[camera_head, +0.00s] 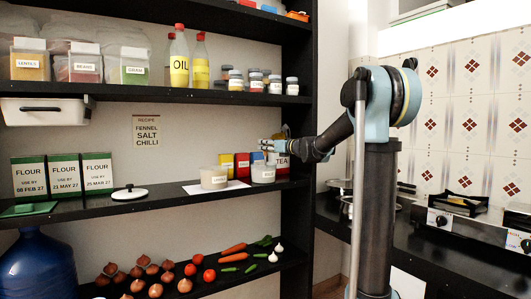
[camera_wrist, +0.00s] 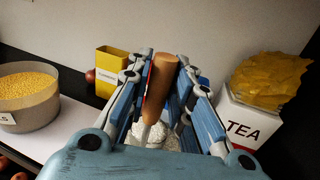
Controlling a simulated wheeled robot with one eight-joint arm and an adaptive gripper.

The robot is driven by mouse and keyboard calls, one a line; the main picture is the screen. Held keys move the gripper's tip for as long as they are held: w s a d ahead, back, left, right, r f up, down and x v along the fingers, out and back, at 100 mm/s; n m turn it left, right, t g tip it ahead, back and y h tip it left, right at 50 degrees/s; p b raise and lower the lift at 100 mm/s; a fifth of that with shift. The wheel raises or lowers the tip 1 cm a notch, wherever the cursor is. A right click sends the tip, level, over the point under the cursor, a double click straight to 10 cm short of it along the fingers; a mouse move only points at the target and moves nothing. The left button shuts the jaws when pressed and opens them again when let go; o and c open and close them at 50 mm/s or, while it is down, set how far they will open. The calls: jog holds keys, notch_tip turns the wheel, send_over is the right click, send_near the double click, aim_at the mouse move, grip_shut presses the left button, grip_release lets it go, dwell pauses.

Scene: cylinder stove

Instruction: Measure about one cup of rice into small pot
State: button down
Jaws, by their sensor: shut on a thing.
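My gripper (camera_head: 276,146) is over the middle shelf at its right end, above a pale labelled container (camera_head: 263,173). In the wrist view my gripper (camera_wrist: 164,95) is shut on a brown, wooden-looking handle (camera_wrist: 160,82), which stands steeply between the fingers. The handle's lower end is hidden. Whitish contents (camera_wrist: 168,137) show below the fingers; I cannot tell for certain that they are rice. Metal pots (camera_head: 342,186) stand on the counter at right, partly hidden behind my arm; I cannot tell which is the small one.
A bowl of yellow grains (camera_wrist: 28,92) stands left of the gripper on a white sheet (camera_head: 232,187). A tea box (camera_wrist: 243,125) is close on the right, a yellow box (camera_wrist: 112,72) behind. The shelf post (camera_head: 298,100) stands between shelf and stove counter (camera_head: 450,245).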

jog(key=shift+r, duration=4.2)
jog(key=shift+s, duration=0.1)
